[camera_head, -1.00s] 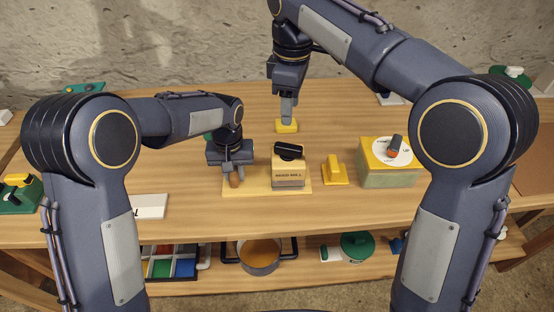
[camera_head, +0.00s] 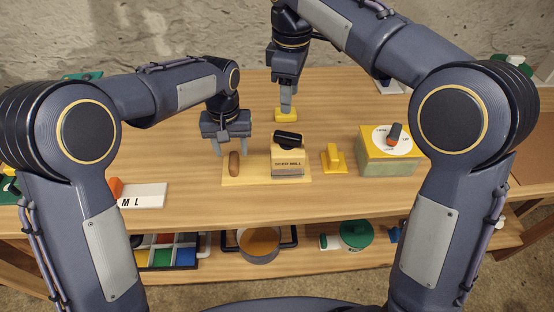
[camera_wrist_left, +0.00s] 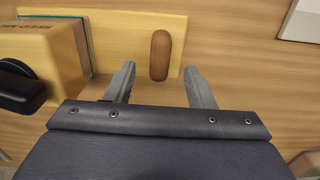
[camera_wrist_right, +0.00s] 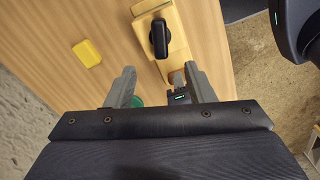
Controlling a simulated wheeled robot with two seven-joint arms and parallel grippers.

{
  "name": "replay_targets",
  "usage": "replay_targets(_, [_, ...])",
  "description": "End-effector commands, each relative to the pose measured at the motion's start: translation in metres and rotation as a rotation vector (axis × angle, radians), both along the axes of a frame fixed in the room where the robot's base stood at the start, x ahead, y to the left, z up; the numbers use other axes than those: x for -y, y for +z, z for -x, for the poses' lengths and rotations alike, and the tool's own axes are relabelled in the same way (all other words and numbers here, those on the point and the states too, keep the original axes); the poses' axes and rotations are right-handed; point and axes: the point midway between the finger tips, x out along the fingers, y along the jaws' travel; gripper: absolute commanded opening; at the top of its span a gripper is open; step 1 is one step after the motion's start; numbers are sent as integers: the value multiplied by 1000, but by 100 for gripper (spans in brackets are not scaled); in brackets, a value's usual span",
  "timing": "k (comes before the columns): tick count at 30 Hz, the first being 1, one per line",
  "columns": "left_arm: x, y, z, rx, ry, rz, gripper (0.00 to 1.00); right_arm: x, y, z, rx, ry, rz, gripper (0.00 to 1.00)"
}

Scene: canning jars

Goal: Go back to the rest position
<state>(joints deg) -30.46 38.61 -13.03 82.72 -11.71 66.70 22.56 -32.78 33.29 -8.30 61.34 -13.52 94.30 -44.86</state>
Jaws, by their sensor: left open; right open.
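My left gripper (camera_head: 231,151) is open and empty above the table. Its fingers are just behind a brown rounded handle (camera_head: 234,166) on the wooden board (camera_head: 255,176). In the left wrist view the handle (camera_wrist_left: 160,55) appears between and beyond the open fingertips (camera_wrist_left: 159,72), with nothing gripped. My right gripper (camera_head: 286,107) is open, pointing down; in the head view its tips overlap a small yellow block (camera_head: 285,115). In the right wrist view that block (camera_wrist_right: 88,53) lies left of the empty fingers (camera_wrist_right: 159,72).
The seed mill (camera_head: 288,161) with its black knob stands on the board. A yellow piece (camera_head: 333,158) and a dial box (camera_head: 391,148) stand to its right. A white lettered plate (camera_head: 143,195) is front left. A lower shelf holds a pan (camera_head: 259,243).

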Motion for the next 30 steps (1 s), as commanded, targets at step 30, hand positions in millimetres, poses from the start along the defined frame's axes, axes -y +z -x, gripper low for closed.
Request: replay_targets(30, [-106,101,101,122,83,263,49,113,-5,95,67,-516,-274,49])
